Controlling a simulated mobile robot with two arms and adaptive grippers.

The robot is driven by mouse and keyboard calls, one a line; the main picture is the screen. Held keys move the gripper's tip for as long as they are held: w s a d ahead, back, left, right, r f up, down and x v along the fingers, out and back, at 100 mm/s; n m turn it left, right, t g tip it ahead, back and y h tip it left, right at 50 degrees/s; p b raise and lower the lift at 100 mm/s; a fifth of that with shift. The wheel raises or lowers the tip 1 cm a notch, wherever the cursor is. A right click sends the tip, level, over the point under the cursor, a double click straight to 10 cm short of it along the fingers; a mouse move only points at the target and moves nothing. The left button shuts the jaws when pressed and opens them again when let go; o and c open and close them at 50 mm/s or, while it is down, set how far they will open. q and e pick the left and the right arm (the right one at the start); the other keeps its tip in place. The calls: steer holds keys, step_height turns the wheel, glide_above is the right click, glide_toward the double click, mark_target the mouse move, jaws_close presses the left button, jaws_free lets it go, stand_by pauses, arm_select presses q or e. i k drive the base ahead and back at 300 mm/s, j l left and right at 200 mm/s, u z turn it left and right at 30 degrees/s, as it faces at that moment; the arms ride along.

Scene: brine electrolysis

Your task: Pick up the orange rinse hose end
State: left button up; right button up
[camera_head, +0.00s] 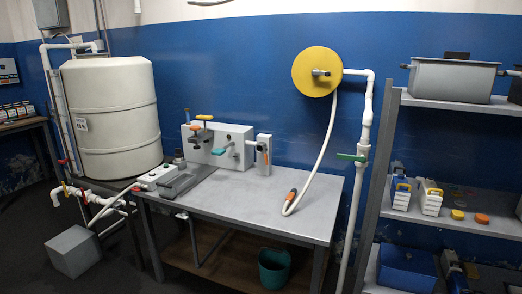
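The rinse hose end (291,196) is orange with a dark part. It rests on the right part of the grey metal table (262,208), near the front right. Its pale hose (325,140) hangs in a curve from the yellow reel (317,72) on the blue wall and loops onto the tabletop. Neither of my grippers shows in the head view.
A grey-white apparatus (228,148) with valves and clamps stands at the back of the table. A white pipe with a green-handled valve (352,157) runs down beside the table's right edge. Metal shelves (465,216) stand at right, a white tank (112,115) at left.

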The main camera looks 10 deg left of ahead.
mark_target(289, 197)
steer(key=i+j+z, duration=0.1)
steer(key=i+j, duration=0.2)
steer(key=i, duration=0.2)
steer(key=i+j+z, duration=0.1)
steer(key=i+j, duration=0.2)
steer(key=i, duration=0.15)
